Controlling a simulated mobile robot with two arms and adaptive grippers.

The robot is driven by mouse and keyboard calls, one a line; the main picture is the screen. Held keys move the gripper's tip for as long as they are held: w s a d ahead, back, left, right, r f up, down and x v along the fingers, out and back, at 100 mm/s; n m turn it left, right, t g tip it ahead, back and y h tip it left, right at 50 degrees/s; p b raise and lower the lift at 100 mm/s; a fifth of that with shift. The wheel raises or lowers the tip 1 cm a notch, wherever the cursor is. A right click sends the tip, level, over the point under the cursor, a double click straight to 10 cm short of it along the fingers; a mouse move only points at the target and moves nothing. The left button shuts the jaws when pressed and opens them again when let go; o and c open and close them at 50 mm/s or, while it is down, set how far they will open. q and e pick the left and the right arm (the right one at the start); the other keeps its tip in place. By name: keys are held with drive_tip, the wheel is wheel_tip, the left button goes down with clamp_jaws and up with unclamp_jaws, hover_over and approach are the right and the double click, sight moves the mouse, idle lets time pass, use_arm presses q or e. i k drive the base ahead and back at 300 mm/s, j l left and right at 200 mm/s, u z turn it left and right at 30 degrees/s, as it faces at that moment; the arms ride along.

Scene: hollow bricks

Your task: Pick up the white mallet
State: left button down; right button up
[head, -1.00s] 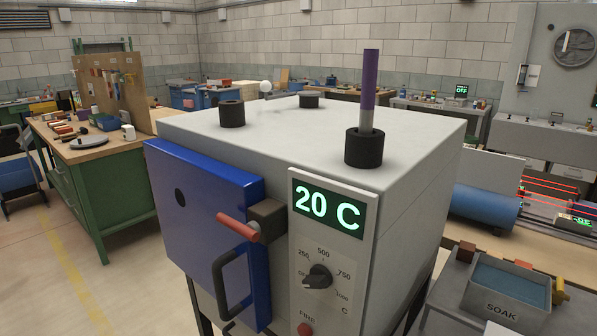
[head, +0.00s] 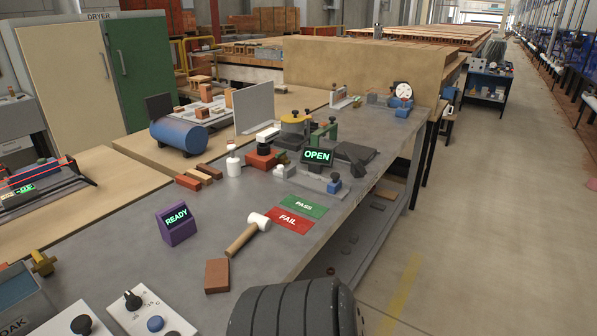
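The white mallet (head: 257,223) lies on the grey workbench top (head: 120,222). It has a white head and a tan wooden handle that points down-left. Its head is close to the left end of the red FAIL plate (head: 288,222). Nothing covers the mallet. Neither of my grippers shows in the head view.
A purple READY block (head: 176,224) stands left of the mallet and a flat brown brick (head: 217,275) lies below it. A green PASS plate (head: 304,206) and an OPEN display (head: 317,156) are farther back. Bare bench surrounds the handle. The bench's right edge drops to the floor.

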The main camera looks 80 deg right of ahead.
sight(256, 221)
drive_tip(key=z, duration=2.35)
drive_tip(key=i+l+u, duration=0.15)
drive_tip(key=l, duration=0.4)
drive_tip(key=l+u, duration=0.1)
drive_tip(key=l, duration=0.5)
drive_tip(key=i, duration=0.05)
